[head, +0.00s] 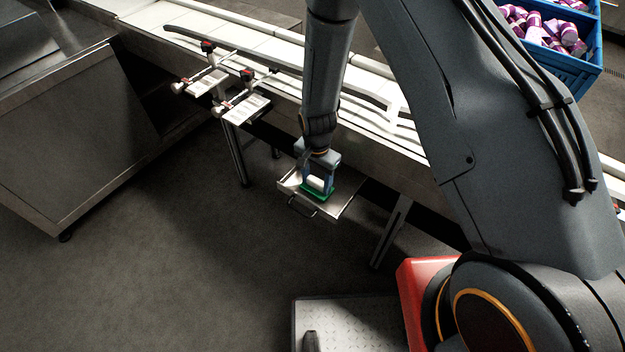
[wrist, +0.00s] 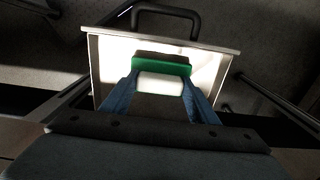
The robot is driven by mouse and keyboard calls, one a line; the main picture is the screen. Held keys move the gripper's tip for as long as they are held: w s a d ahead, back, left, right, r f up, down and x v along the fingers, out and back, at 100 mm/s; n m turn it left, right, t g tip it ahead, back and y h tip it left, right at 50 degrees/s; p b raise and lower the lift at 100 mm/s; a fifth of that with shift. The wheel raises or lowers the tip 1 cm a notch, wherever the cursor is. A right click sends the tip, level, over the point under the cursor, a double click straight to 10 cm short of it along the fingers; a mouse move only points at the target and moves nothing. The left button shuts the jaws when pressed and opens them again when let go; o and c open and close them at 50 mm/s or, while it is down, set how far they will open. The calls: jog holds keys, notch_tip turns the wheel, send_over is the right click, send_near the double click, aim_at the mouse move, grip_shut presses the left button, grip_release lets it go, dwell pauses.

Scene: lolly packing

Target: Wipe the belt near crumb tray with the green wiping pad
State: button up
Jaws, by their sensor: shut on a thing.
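My gripper (head: 317,183) points down over the crumb tray, its two blue fingers shut on the white handle of the green wiping pad (head: 317,193). In the wrist view the green pad (wrist: 161,63) shows between and beyond the fingertips of my gripper (wrist: 160,85). The metal crumb tray (head: 342,205) sticks out below the near side of the belt, with a dark handle at its front. The pad is over the tray; I cannot tell whether it touches it. The white belt (head: 262,42) runs from upper left to right behind my arm, which hides part of it.
Guide rails and two small brackets with plates (head: 245,107) stick out from the belt's near side. A blue crate (head: 575,65) of purple-and-white packs stands at upper right. A metal cabinet (head: 80,130) stands at left. The floor (head: 180,260) in front is clear.

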jog(key=shift+r+p, duration=2.65)
jog(key=shift+r, duration=1.9)
